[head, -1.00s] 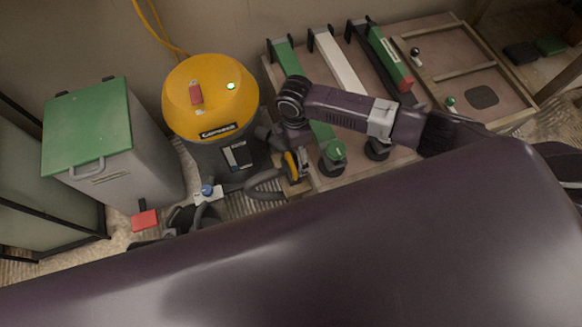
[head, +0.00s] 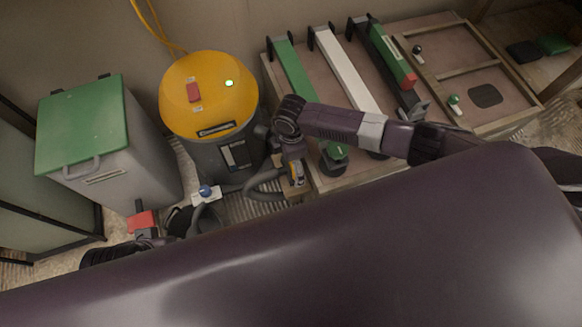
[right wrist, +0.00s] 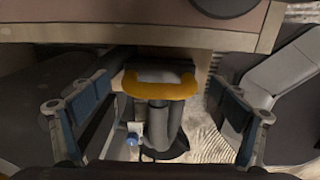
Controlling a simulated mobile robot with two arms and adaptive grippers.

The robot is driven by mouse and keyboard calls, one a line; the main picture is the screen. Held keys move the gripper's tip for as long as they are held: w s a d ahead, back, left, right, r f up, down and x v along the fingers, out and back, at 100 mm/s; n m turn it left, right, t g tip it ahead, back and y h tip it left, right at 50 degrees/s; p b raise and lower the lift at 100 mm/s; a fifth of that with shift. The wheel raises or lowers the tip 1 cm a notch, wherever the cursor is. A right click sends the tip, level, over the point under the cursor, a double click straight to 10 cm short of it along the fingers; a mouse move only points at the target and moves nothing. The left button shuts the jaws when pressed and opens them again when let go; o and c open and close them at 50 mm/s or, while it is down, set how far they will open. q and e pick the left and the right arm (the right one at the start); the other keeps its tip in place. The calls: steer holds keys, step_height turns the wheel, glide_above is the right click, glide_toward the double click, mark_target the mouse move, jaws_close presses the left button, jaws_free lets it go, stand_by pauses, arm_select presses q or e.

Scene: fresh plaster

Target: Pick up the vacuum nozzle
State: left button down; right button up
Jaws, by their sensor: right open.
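The vacuum nozzle (right wrist: 160,88), with a yellow edge and a grey tube, lies between the spread fingers of my right gripper (right wrist: 157,105) in the right wrist view. Clear gaps show on both sides and neither finger touches it. In the head view a small yellow part of the nozzle (head: 297,174) shows under my right gripper (head: 292,158), which hides most of it. The grey hose (head: 262,188) runs from there to the yellow and grey vacuum (head: 210,95). My left gripper (head: 145,226) is low at the left by a red block (head: 143,221); its fingers are unclear.
A grey bin with a green lid (head: 85,122) stands left of the vacuum. A wooden platform (head: 385,172) with green and white long tools is at the right. A blue-knobbed part (head: 206,192) is on the hose side. My dark body fills the foreground.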

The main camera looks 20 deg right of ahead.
steer(key=shift+c, duration=0.3)
steer(key=c, duration=1.5)
steer(key=shift+o, duration=0.2)
steer(key=shift+r, duration=0.15)
